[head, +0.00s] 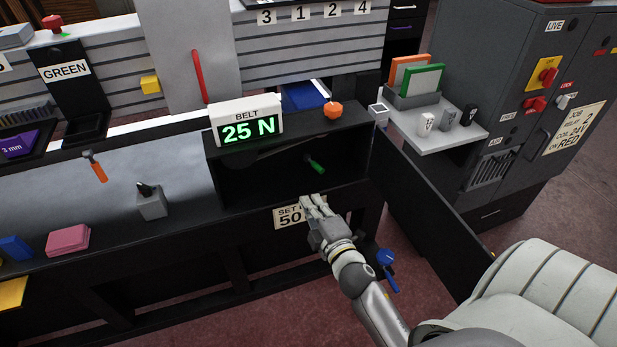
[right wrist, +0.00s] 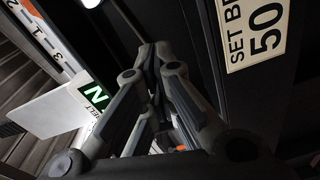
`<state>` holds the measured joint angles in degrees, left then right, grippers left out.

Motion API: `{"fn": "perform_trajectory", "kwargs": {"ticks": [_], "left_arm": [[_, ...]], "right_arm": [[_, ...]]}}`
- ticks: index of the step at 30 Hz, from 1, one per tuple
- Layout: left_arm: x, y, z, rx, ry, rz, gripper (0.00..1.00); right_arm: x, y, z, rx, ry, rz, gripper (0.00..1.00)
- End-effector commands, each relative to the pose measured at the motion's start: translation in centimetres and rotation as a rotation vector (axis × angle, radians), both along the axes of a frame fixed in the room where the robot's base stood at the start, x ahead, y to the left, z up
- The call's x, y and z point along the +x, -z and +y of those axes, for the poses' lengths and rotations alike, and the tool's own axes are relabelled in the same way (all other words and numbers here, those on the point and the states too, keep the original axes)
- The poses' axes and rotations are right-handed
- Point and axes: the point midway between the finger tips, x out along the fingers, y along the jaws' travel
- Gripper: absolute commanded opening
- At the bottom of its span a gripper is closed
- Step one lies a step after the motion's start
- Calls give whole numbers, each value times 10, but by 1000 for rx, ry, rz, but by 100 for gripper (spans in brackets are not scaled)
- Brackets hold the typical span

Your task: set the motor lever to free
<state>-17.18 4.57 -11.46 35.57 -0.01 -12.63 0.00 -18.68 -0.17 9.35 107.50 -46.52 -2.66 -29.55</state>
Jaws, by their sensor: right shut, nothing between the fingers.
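No label naming a motor lever can be read, so I cannot tell which handle it is. A green-handled lever (head: 316,165) sits inside the open black box (head: 232,180) under the belt display. A blue handle (head: 388,262) sits lower, at the right end of the bench. My right gripper (head: 315,203) is shut and empty in front of the box's lower edge, just below the green lever and partly covering the set-belt sign (head: 285,217). In the right wrist view its fingers (right wrist: 152,55) are together with nothing between them. My left gripper is out of view.
The belt display (head: 247,128) reads 25 N. An orange knob (head: 333,110) stands on the box top. An open dark door panel (head: 425,215) extends to the right of the box. A grey cabinet (head: 540,80) with a white shelf (head: 440,135) stands beyond it.

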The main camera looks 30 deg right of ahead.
Motion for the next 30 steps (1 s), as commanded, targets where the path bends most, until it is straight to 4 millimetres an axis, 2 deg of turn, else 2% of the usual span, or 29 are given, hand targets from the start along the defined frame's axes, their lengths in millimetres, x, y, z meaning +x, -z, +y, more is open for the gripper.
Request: {"fn": "perform_trajectory", "kwargs": {"ticks": [5,19,24,30], "left_arm": [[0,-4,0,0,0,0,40],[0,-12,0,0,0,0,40],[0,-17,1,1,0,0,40],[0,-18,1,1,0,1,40]], "right_arm": [[17,-1,-3,-6,0,-1,0],[100,3,-19,-1,0,-2,0],[98,9,-46,-4,2,2,0],[99,12,-57,-2,0,0,0]]}}
